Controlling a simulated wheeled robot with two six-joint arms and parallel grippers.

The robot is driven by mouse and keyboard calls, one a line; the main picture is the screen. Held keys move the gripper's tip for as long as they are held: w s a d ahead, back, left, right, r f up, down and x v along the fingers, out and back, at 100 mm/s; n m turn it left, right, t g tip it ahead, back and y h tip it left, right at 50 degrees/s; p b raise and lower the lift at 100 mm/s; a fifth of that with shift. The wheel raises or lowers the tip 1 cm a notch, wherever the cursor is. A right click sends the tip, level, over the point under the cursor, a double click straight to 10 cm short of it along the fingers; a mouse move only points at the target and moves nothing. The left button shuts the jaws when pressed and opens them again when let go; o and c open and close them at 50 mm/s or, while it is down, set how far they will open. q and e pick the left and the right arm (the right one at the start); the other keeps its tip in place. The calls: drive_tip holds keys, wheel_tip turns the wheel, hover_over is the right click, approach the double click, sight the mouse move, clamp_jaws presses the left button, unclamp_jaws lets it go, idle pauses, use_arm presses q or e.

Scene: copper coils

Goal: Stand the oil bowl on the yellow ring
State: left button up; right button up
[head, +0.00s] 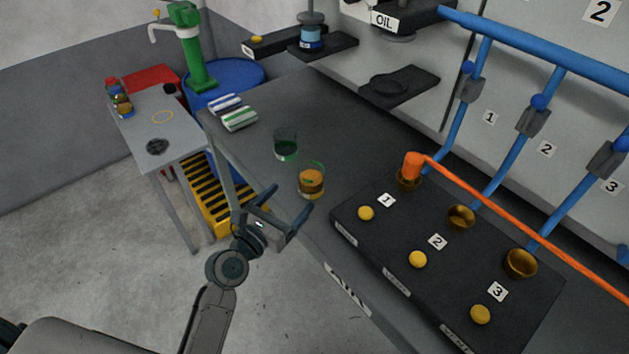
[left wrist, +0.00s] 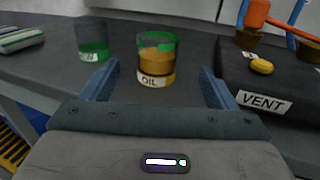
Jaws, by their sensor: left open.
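The oil bowl (head: 311,184) is a glass of amber liquid with a green band at its top, upright near the left edge of the dark bench. It also shows in the left wrist view (left wrist: 156,65), its OIL label facing me. The yellow ring (head: 162,117) is a thin bare outline on the grey side table at the left. My left gripper (head: 290,200) is open and empty, just in front of the bowl; in the left wrist view its fingers (left wrist: 158,85) stand left and right of the bowl. My right gripper is not in view.
A green-tinted glass (head: 286,146) stands just behind the bowl. The black panel (head: 345,228) with yellow buttons and brass cups lies to its right. The side table (head: 180,136) also bears small bottles (head: 120,100) and a dark round grate (head: 157,147). Floor shows between bench and side table.

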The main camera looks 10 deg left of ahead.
use_arm(q)
approach(318, 166)
drive_tip(key=shift+x, duration=1.1)
drive_tip(key=x, duration=0.5)
drive_tip(key=shift+a+p, duration=0.1)
drive_tip(key=shift+p, duration=0.3)
drive_tip(key=shift+w, duration=0.15)
drive_tip(key=c, duration=1.3)
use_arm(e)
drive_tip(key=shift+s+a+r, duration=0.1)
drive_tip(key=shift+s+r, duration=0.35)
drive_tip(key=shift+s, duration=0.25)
